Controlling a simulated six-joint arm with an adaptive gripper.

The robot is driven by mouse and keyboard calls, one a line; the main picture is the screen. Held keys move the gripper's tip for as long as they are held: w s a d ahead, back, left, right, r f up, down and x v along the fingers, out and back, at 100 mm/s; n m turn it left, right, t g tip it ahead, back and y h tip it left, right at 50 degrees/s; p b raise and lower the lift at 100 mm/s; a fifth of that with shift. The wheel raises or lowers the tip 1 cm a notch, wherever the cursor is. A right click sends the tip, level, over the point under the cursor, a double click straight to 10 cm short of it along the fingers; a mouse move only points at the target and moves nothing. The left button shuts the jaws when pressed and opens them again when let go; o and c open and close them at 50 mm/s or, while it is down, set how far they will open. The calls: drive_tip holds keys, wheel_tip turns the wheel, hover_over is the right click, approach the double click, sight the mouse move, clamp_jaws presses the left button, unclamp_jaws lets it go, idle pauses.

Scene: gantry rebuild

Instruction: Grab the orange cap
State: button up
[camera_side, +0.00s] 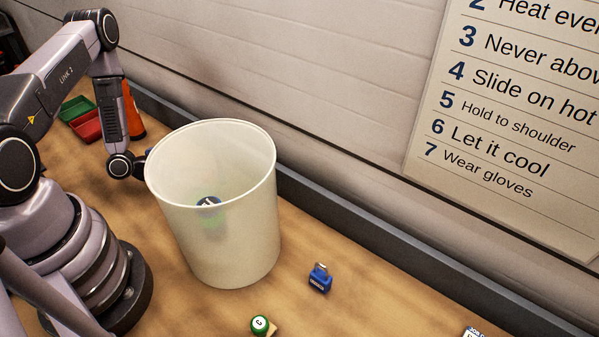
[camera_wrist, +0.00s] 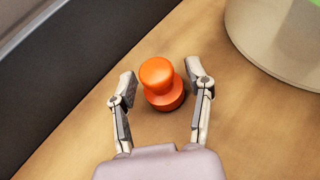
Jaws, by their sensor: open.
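The orange cap (camera_wrist: 157,74) shows in the wrist view as a rounded top above a wider, darker orange base. It stands on the wooden bench. My gripper (camera_wrist: 162,77) is open, with one finger on each side of the orange piece. A narrow gap shows at the left finger; the right fingertip is very close, and I cannot tell whether it touches. In the side view my gripper is mostly hidden behind the pale bin. An orange upright thing (camera_side: 133,112) shows behind my arm there; I cannot tell whether it is the same piece.
The tall pale bin (camera_side: 262,240) stands close by; its wall also shows in the wrist view (camera_wrist: 262,48). A green tray (camera_side: 76,108) and a red tray (camera_side: 87,127) lie behind my arm.

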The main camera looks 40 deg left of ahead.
drive_tip(key=shift+w+d, duration=0.15)
drive_tip(key=c, duration=0.8)
